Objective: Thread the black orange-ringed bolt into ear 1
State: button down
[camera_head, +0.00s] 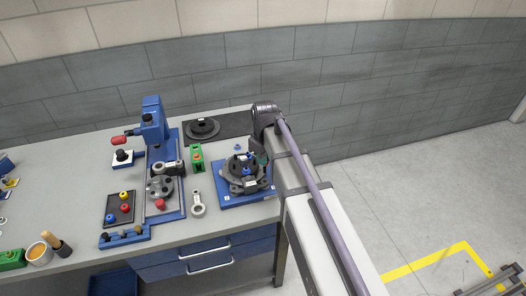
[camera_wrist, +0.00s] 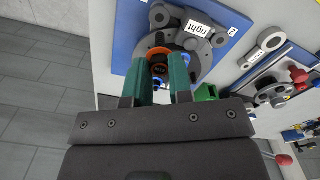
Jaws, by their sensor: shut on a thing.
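In the wrist view my gripper (camera_wrist: 163,74) is shut on the black bolt (camera_wrist: 157,69), which has an orange ring, between its two green fingers. The bolt is over the dark round chassis (camera_wrist: 200,66) near its edge; I cannot tell whether it touches or enters an ear. The chassis has a label reading "right" and lies on a blue plate (camera_wrist: 127,35) with a "2" at one corner. In the head view the chassis (camera_head: 229,171) is on the blue plate (camera_head: 230,202), with blue-topped bolts on it. My gripper is mostly hidden there; a teal finger shows beside the chassis.
A green block (camera_head: 196,160) and a grey ring-ended link (camera_head: 198,207) lie left of the blue plate. A blue press (camera_head: 152,120) stands further left. A dark round part (camera_head: 202,128) lies on a black mat behind. A tray with coloured knobs (camera_head: 111,212) is at the left.

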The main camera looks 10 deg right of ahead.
jog(key=shift+f+b, duration=1.85)
jog(key=shift+f, duration=0.1)
jog(key=shift+r, duration=0.1)
jog(key=n, duration=0.3)
jog(key=shift+n, duration=1.9)
jog(key=n, duration=0.7)
jog(key=n, duration=0.3)
jog(key=shift+n, duration=0.3)
